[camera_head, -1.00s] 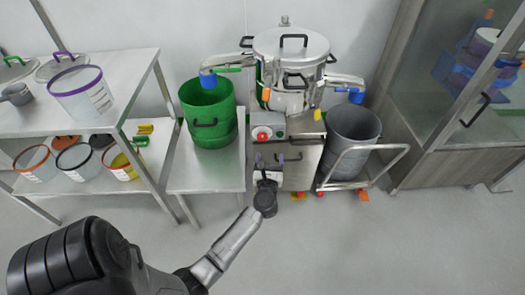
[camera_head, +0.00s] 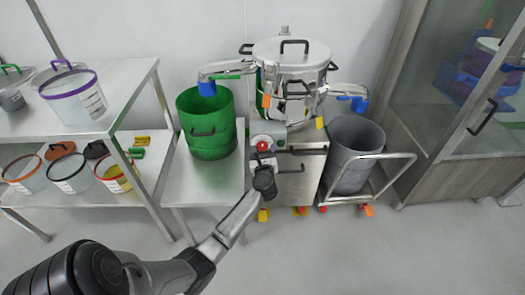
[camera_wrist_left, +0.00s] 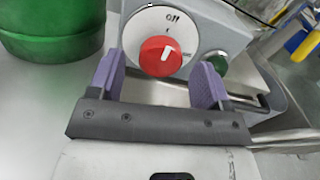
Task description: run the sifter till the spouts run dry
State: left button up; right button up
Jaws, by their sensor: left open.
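The steel sifter (camera_head: 305,52) stands on a cabinet with a lid on top. Its left spout (camera_head: 207,88) has a blue end over a green drum, and its right spout (camera_head: 358,104) has a blue end above a grey bin. I cannot see whether anything runs from them. The red knob (camera_head: 263,146) is on the front panel; the left wrist view shows the red knob (camera_wrist_left: 160,57) below an "Off" label. My left gripper (camera_wrist_left: 158,82) is open, its purple fingers either side of the knob, apart from it. My right gripper is not in view.
The green drum (camera_head: 208,128) stands on a steel table left of the sifter. The grey bin (camera_head: 353,150) sits on a wheeled cart to the right. A green button (camera_wrist_left: 217,62) is beside the knob. A shelf (camera_head: 120,110) with tubs stands left; a glass cabinet (camera_head: 450,90) stands right.

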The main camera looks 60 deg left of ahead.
pick_arm(q)
jog(key=shift+b+x, duration=0.35)
jog(key=shift+x, duration=0.9)
jog(key=shift+d, duration=0.1)
jog(key=shift+c, duration=0.2)
jog(key=c, duration=0.9)
